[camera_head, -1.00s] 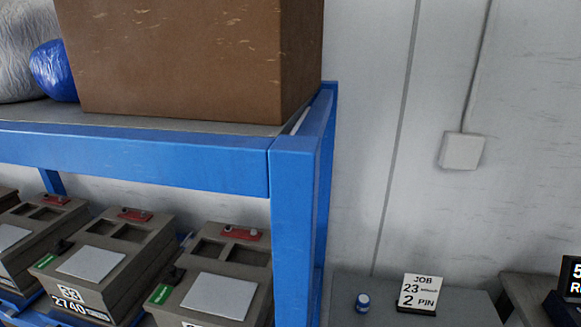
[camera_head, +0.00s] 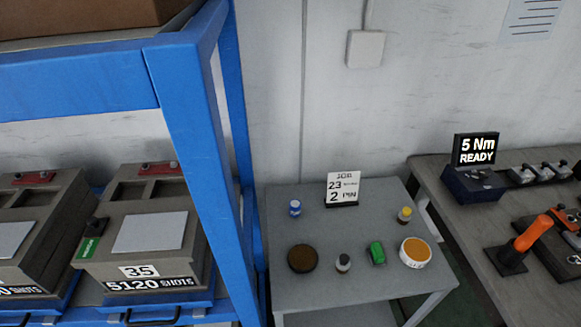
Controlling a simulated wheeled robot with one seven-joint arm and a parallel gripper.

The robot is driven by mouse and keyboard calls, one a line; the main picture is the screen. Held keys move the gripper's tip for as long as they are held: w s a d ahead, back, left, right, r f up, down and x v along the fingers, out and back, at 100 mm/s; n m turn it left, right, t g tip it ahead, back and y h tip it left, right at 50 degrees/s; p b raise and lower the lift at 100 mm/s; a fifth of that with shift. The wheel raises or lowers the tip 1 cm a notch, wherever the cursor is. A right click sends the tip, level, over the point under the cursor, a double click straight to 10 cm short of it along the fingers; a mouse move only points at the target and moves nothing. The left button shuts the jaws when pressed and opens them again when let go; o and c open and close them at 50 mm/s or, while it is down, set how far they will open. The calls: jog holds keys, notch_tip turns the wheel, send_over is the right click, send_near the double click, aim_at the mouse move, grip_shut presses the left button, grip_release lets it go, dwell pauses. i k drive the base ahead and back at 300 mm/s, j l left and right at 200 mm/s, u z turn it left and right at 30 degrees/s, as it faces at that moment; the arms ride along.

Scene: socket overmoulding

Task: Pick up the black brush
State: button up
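I cannot make out a clear black brush. On the small grey table (camera_head: 385,283) there is a dark brown round thing (camera_head: 302,258) that looks like a flat disc or a shallow tin. To its right stands a small pale thing with a dark top (camera_head: 343,263); I cannot tell whether it is a bottle or a brush. A green block-like thing (camera_head: 376,253) lies farther right. Beside it is a white round tin with an orange face (camera_head: 415,252). My gripper is not in view.
A blue rack (camera_head: 190,130) with grey mould blocks (camera_head: 140,225) stands left of the table. A job card (camera_head: 343,188), a blue-capped jar (camera_head: 295,208) and a yellow-capped bottle (camera_head: 404,215) are farther back. A bench (camera_head: 455,225) with an orange-handled tool (camera_head: 530,236) stands right.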

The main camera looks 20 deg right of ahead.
aim_at(343, 264)
jog(key=u, duration=1.15)
jog(key=z, duration=1.45)
jog(key=j+u, duration=0.3)
jog(key=j, duration=0.25)
